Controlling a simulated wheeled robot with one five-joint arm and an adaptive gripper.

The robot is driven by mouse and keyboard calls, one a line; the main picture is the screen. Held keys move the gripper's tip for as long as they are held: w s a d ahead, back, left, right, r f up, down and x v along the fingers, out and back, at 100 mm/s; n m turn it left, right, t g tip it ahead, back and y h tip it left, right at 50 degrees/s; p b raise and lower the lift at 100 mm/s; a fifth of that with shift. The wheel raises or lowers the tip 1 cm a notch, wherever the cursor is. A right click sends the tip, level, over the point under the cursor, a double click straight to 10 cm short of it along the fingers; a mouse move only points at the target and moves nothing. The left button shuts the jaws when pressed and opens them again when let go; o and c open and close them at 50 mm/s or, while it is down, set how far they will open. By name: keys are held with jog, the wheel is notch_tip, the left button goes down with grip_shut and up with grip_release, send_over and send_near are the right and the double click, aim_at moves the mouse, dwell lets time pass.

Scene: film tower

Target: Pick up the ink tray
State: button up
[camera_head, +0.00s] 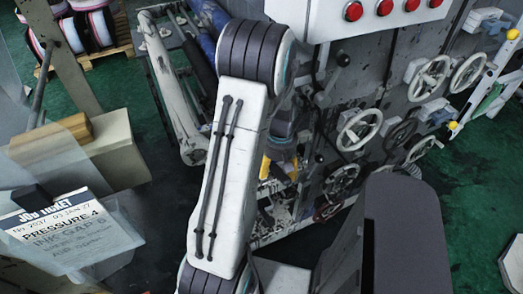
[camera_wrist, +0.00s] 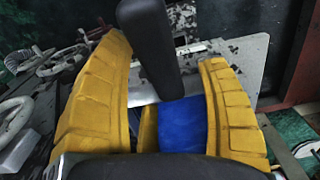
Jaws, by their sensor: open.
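In the wrist view my gripper (camera_wrist: 165,53) is open, with its two yellow fingers spread wide. A dark bar (camera_wrist: 150,50) with a rounded end reaches down between the fingers. Below it lies a bright blue surface (camera_wrist: 183,125) with a yellow edge on its left; it may be the ink tray, but I cannot tell for sure. No contact with the fingers is clear. In the head view my arm hides most of the gripper, and only a bit of yellow shows beside the machine. No ink tray can be made out there.
The grey press (camera_head: 395,75) carries several handwheels (camera_head: 360,130) and red buttons. A blue roller (camera_head: 205,38) lies behind my arm. A job ticket (camera_head: 65,235) stands at lower left. A speckled metal plate (camera_wrist: 228,62) lies beyond the fingers. Green floor is open at right.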

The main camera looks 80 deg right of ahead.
grip_shut()
dwell(0.6)
